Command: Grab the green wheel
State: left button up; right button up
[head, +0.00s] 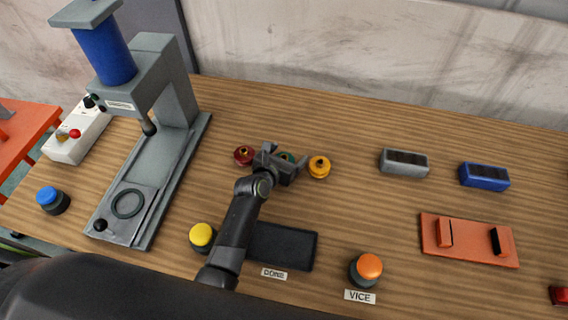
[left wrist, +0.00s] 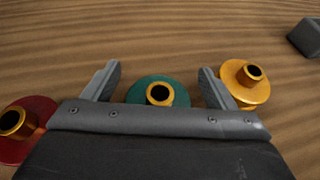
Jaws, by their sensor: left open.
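The green wheel (left wrist: 174,92) has a gold hub and lies on the wooden table. In the left wrist view it sits between the two spread fingers of my left gripper (left wrist: 160,85), its near part hidden by the gripper body. In the head view only a bit of the green wheel (head: 286,157) shows past my left gripper (head: 290,160). My left gripper is open, with nothing clamped. I cannot tell its exact height above the table. My right gripper is not in view.
A red wheel (head: 244,155) and a yellow wheel (head: 319,167) flank the gripper closely. A press (head: 165,90) stands left. A dark tray (head: 290,246) labelled DONE, an orange button (head: 366,268) and a yellow button (head: 202,236) are near the front.

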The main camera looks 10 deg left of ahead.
pick_arm(q)
jog(key=c, duration=1.2)
jog(key=shift+r, duration=0.1)
jog(key=shift+c, duration=1.2)
jog(key=shift+r, duration=0.1)
